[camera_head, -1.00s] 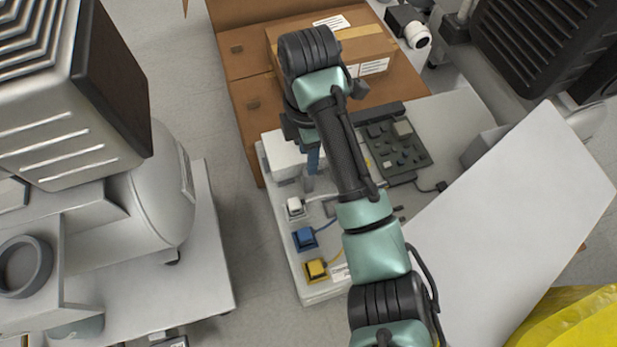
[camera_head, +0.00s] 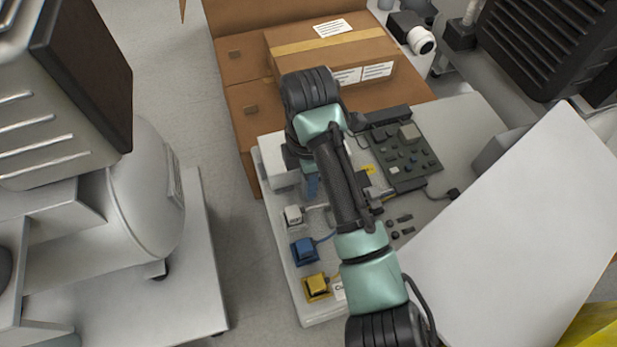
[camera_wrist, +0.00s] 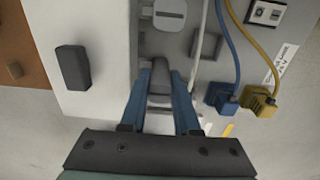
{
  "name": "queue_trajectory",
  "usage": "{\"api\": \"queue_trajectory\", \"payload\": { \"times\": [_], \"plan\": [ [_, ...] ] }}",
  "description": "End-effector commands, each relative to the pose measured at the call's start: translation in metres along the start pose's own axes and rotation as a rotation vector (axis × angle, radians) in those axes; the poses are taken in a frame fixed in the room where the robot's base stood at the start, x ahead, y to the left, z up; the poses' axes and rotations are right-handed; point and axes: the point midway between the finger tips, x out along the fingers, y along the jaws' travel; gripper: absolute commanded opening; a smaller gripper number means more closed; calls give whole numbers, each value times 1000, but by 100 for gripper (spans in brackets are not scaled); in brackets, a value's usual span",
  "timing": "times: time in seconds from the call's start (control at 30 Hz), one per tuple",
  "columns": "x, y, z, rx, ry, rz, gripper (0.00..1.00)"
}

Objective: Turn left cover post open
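In the wrist view, my gripper (camera_wrist: 166,72) has two blue fingers spread on either side of a grey, post-like piece (camera_wrist: 160,82). It stands in a recess beside a white housing, and I cannot tell whether the fingers press on it. Which of these is the left cover post is unclear. In the head view, my gripper (camera_head: 312,187) points down at the white housing (camera_head: 278,168), and my arm hides the contact area.
White, blue (camera_head: 304,250) and yellow (camera_head: 317,287) plugs line the base's left edge. A dark block (camera_wrist: 73,67) sits on the housing. A circuit board (camera_head: 405,158) is right of my arm, a large white panel (camera_head: 515,215) further right. Cardboard boxes (camera_head: 335,55) stand behind.

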Motion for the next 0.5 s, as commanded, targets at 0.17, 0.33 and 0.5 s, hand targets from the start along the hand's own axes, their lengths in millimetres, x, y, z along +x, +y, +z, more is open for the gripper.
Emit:
{"api": "queue_trajectory", "payload": {
  "times": [0.17,0.33,0.5],
  "plan": [
    [0,0,0,0,0,-2,0],
    [0,-1,0,2,0,-3,0],
    [-3,-1,0,30,1,-5,0]
  ]
}}
